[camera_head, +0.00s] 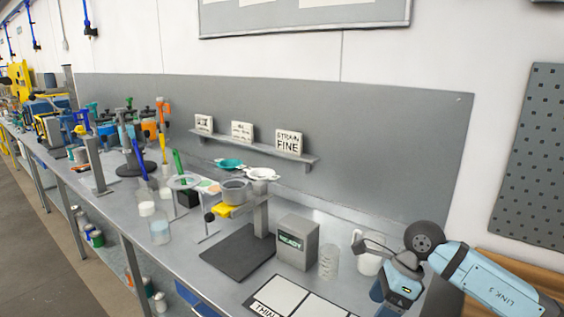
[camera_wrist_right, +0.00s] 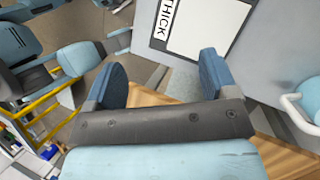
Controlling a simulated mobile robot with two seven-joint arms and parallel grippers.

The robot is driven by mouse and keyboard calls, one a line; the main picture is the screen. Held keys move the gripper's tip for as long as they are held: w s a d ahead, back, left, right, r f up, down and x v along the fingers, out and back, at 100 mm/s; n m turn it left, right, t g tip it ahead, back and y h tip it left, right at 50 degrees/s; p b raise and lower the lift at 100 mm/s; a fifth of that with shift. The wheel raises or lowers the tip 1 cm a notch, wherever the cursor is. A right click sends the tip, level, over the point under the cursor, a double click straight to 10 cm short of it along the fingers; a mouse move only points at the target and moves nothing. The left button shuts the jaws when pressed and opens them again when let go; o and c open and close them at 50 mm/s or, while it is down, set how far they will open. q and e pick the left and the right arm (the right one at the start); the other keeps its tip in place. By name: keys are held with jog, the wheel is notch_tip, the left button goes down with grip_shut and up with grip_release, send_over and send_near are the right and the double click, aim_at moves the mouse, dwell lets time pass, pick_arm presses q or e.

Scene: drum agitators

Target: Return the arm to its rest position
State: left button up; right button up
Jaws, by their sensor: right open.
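My right arm (camera_head: 490,283), light blue and marked LINK 5, reaches in from the right edge of the head view. Its gripper (camera_head: 386,297) is low at the bench's right end, near the white mug and right of the THICK/THIN-style card. In the right wrist view, the two blue fingers of my right gripper (camera_wrist_right: 160,77) stand wide apart with nothing between them. Beyond the fingers lie the bench edge and a white card marked THICK (camera_wrist_right: 200,28). My left gripper is not in view.
A white mug (camera_head: 368,265), a clear ribbed cup (camera_head: 328,262) and a grey READY box (camera_head: 298,244) stand close left of my gripper. A stand with a yellow clamp (camera_head: 226,210) is farther left. Several bottles and tools crowd the far bench. A grey backboard (camera_head: 390,150) rises behind.

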jog(key=s+a+r+m+y+p, duration=0.1)
jog(key=s+a+m+y, duration=0.3)
jog(key=a+y, duration=0.3)
jog(key=s+a+r+m+y+p, duration=0.1)
jog(key=s+a+m+y+p, duration=0.1)
jog(key=s+a+m+y, duration=0.35)
jog(key=d+f+m+t+h+p, duration=0.1)
jog(key=d+f+m+t+h, duration=0.25)
jog(key=m+t, duration=0.8)
jog(key=d+f+m+t+h+p, duration=0.2)
jog(key=f+m+t+h, duration=0.35)
jog(key=m, duration=1.05)
jog(key=s+d+f+m+g+h, duration=0.2)
jog(key=s+d+f+m, duration=0.1)
jog(key=s+f+m, duration=0.2)
jog(key=s+d+f+m+g+h+p, duration=0.1)
jog(key=s+d+f+m+g+h, duration=0.1)
jog(key=s+f+m, duration=0.4)
jog(key=s+d+f+h, duration=0.1)
jog(key=s, duration=0.2)
jog(key=shift+s+d+f+g, duration=0.15)
jog(key=shift+s+g, duration=0.2)
jog(key=shift+g, duration=0.05)
